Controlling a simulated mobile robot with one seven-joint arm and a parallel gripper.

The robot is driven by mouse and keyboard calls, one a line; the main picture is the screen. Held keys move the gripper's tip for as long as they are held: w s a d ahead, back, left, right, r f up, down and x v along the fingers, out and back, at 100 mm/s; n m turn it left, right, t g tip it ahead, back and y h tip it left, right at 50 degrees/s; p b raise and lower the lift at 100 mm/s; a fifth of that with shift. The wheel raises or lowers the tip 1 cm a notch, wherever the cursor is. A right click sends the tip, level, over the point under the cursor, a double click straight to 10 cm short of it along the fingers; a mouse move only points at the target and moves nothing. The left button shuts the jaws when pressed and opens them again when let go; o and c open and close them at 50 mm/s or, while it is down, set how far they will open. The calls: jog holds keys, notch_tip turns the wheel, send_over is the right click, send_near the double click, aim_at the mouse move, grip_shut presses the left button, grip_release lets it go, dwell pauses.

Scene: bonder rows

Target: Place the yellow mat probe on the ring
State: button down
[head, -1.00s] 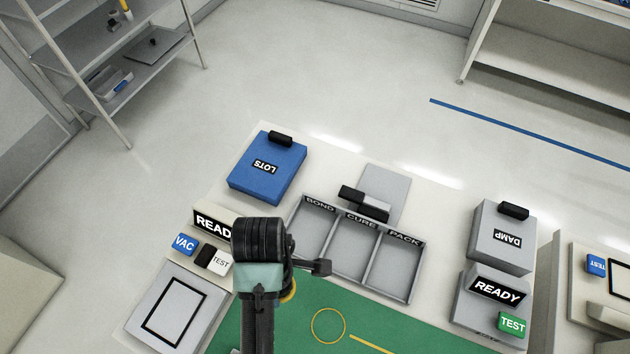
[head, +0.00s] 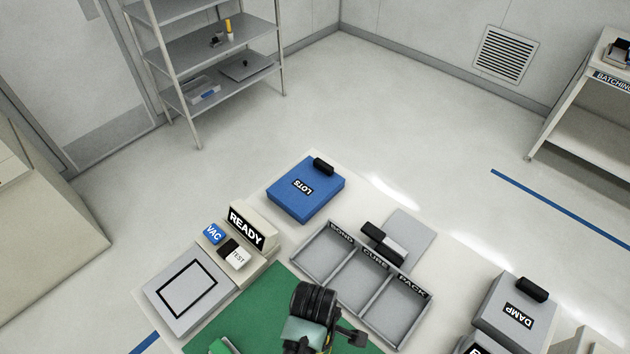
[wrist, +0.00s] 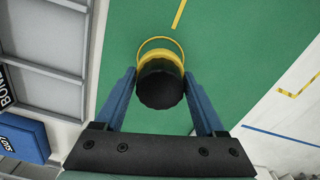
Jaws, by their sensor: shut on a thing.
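My gripper (wrist: 160,84) is shut on the yellow mat probe, which has a dark round top. In the wrist view the probe's yellow body (wrist: 160,58) shows just beyond the dark top, between the blue fingers. The thin yellow ring (wrist: 147,41) on the green mat shows as an arc around the probe's far side; the rest of it is hidden behind the probe. I cannot tell whether the probe touches the mat. In the head view my arm's end stands over the green mat (head: 262,310), and the ring is not visible.
A grey tray (head: 352,262) with BOND, CURE and PACK compartments lies beyond the mat. A READY sign (head: 246,229), VAC block (head: 214,234) and framed plate (head: 163,291) are at left. A blue LOTS box (head: 325,196) and grey DAMP box (head: 540,322) stand around.

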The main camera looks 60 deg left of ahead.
jog(key=shift+f, duration=1.6)
grip_release()
jog(key=shift+f, duration=0.15)
notch_tip(320, 180, up, 12)
jog(key=shift+r, duration=0.2)
